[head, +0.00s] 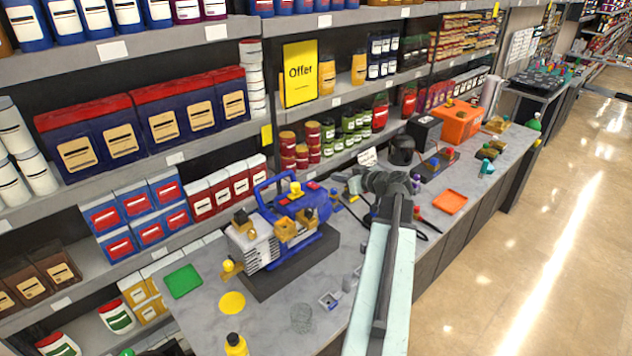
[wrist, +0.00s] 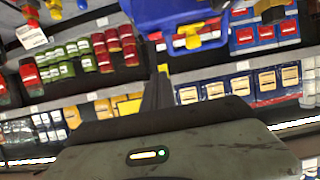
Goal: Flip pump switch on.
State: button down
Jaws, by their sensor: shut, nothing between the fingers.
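The vacuum pump (head: 318,200) is blue with a carrying handle, a silver ribbed body and several brass-coloured and yellow fittings. It stands on a dark base on the grey counter. In the wrist view, which is upside down, part of the blue pump (wrist: 165,14) shows at the top. A small red and yellow piece (wrist: 187,38) sits on its blue face; I cannot tell for sure if it is the switch. My gripper (head: 353,186) is shut and empty, to the right of the pump and apart from it. Its narrow dark fingers (wrist: 161,76) point toward the pump's side in the wrist view.
The grey counter (head: 345,262) holds a green tray (head: 183,281), a yellow disc (head: 232,303), a clear cup (head: 302,318) and an orange tray (head: 450,201). A black cable lies near my gripper. Stocked shelves stand behind; the floor (head: 520,240) at right is open.

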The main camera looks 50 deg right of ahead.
jog(key=b, duration=0.4)
send_over(320, 192)
jog(key=w, duration=0.1)
notch_tip(320, 192, down, 4)
jog(key=shift+d+f, duration=0.1)
jog(key=shift+d, duration=0.05)
jog(key=f+b, duration=0.1)
jog(key=b, duration=0.1)
jog(key=f+b, duration=0.1)
jog(key=shift+s+f, duration=0.25)
jog(key=shift+f, duration=0.1)
jog(key=shift+s+f+b, duration=0.1)
jog(key=shift+f+b, duration=0.25)
jog(key=shift+f, duration=0.1)
jog(key=shift+r, duration=0.1)
